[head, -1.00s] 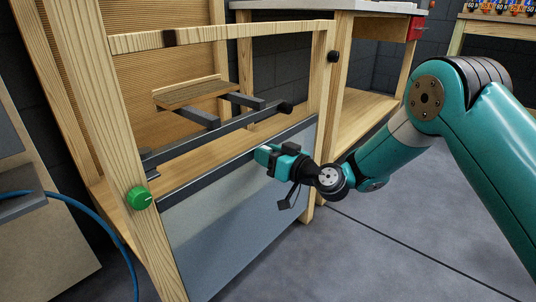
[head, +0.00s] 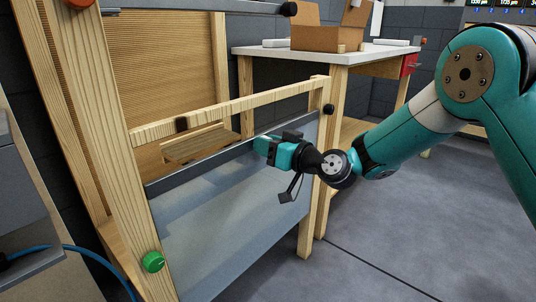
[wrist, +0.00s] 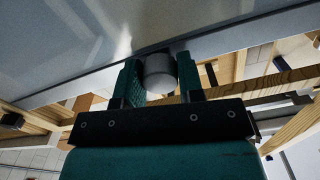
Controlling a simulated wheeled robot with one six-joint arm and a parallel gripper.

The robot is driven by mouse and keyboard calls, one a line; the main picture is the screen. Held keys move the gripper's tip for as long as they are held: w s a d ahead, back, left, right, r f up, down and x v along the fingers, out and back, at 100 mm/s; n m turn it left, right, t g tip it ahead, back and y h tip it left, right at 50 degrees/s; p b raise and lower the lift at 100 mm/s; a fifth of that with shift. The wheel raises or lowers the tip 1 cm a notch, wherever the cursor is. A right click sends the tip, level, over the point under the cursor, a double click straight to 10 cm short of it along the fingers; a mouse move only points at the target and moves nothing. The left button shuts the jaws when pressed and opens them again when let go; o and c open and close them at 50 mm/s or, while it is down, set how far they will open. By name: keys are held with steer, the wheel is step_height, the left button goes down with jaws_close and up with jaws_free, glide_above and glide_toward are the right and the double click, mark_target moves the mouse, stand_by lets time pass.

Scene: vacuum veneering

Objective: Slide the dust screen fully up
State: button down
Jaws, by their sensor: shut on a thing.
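The dust screen (head: 225,220) is a pale, translucent panel with a dark top rail (head: 175,180), standing between the wooden posts of a frame. Its top rail is a short way below the wooden crossbar (head: 235,108), with a narrow gap between them. My gripper (head: 266,149) is at the screen's upper part, right of its middle, in the head view. In the wrist view, my gripper (wrist: 160,80) is shut on a grey round knob (wrist: 160,72), with a finger on each side. The screen (wrist: 90,40) fills the top of that view.
A green knob (head: 152,262) is on the left post and a black knob (head: 329,109) on the right one. A wooden board (head: 195,144) shows behind the gap. A bench (head: 345,54) with a cardboard box (head: 318,36) stands behind. Floor at right is open.

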steer(key=shift+r, duration=0.85)
steer(key=c, duration=0.7)
jaws_free()
steer(key=shift+c, duration=0.2)
steer(key=shift+f, duration=0.1)
steer(key=b+v, duration=0.1)
steer(key=v, duration=1.6)
steer(key=shift+d, duration=0.25)
steer(key=shift+s, duration=0.15)
